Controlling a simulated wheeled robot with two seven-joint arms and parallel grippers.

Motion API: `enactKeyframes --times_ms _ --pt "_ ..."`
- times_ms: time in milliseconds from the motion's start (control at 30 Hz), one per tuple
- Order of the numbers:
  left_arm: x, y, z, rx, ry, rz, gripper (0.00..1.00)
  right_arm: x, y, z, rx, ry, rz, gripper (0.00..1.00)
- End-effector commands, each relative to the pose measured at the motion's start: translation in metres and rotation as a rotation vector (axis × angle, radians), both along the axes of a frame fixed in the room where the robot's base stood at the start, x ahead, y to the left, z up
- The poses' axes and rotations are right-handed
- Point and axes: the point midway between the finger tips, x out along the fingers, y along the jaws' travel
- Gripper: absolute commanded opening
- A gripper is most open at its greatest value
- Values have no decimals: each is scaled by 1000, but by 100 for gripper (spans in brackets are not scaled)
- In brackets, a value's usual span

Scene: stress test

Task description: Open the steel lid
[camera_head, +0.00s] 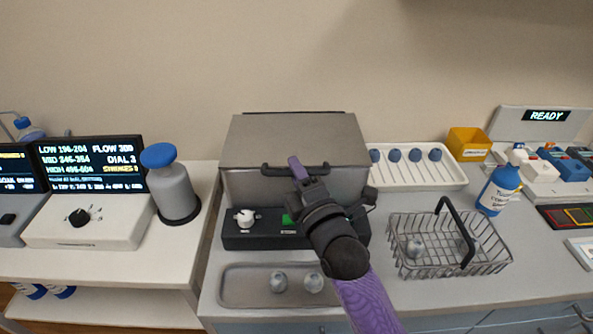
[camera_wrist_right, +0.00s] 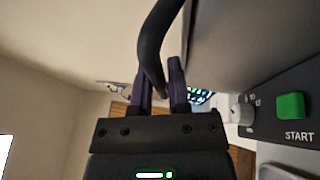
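The steel lid (camera_head: 300,138) covers a steel box in the middle of the counter and looks closed. Its dark bar handle (camera_head: 268,171) runs along the lid's front edge. My right gripper (camera_head: 297,168) is at the middle of the handle, coming from the front. The fingers hide part of the handle in the head view. My left gripper is not in view.
A black control panel with a white knob (camera_head: 245,217) and green START button (camera_wrist_right: 290,106) fronts the box. A shallow tray (camera_head: 240,296) with two balls lies before it. A wire basket (camera_head: 450,262) stands right, and a blue-capped bottle (camera_head: 171,190) left.

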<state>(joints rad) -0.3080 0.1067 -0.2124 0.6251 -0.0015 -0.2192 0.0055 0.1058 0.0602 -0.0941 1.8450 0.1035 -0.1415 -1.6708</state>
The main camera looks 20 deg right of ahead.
Motion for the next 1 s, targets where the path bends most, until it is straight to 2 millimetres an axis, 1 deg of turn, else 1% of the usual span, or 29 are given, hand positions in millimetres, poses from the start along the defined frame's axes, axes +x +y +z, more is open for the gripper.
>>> enactKeyframes --times_ms 33,67,100,1000 --pt "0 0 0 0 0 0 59 0 0 0 0 0 0 8" --pt "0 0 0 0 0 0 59 0 0 0 0 0 0 2" --pt "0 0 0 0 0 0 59 0 0 0 0 0 0 0" --pt "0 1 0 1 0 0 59 0 0 -1 0 2 0 0"
